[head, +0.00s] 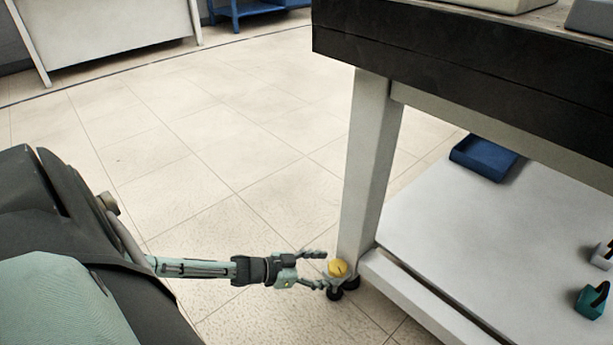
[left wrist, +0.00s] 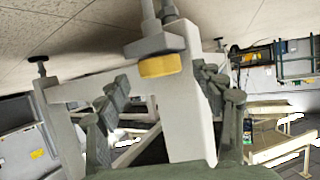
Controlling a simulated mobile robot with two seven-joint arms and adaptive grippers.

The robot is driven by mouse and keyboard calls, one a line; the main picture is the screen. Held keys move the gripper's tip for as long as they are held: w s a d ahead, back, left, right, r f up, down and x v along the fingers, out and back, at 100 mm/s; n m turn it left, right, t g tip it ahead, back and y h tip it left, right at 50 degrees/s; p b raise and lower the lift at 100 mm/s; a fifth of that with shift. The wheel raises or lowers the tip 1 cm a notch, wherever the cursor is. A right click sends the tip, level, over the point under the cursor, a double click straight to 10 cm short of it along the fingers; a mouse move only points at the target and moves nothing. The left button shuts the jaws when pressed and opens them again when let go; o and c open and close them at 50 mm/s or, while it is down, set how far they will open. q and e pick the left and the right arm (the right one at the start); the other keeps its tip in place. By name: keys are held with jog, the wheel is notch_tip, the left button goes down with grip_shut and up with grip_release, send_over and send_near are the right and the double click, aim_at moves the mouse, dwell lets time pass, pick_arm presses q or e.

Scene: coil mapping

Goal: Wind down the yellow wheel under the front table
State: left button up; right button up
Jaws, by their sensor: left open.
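The yellow wheel (head: 338,269) sits low at the foot of the front table's near-left leg (head: 372,165), just above a dark caster. My left gripper (head: 318,270) reaches in from the left, close to the floor, with its fingers spread at the wheel's left side. In the left wrist view the yellow wheel (left wrist: 160,66) lies ahead, between the two open fingers (left wrist: 165,100) and beyond their tips. The table leg (left wrist: 185,115) stands behind it. I cannot tell whether a finger touches the wheel. My right gripper is not seen.
The table's dark top edge (head: 450,70) overhangs the leg. Its white lower shelf (head: 450,230) holds a blue tray (head: 484,157) and a teal item (head: 591,300). The tiled floor (head: 215,150) left of the leg is clear. A white bench (head: 110,35) stands at the back left.

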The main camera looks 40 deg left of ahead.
pick_arm(q)
jog(key=v, duration=0.9)
jog(key=shift+s+a+r, duration=0.15)
jog(key=shift+s+r, duration=0.05)
jog(key=shift+s, duration=0.1)
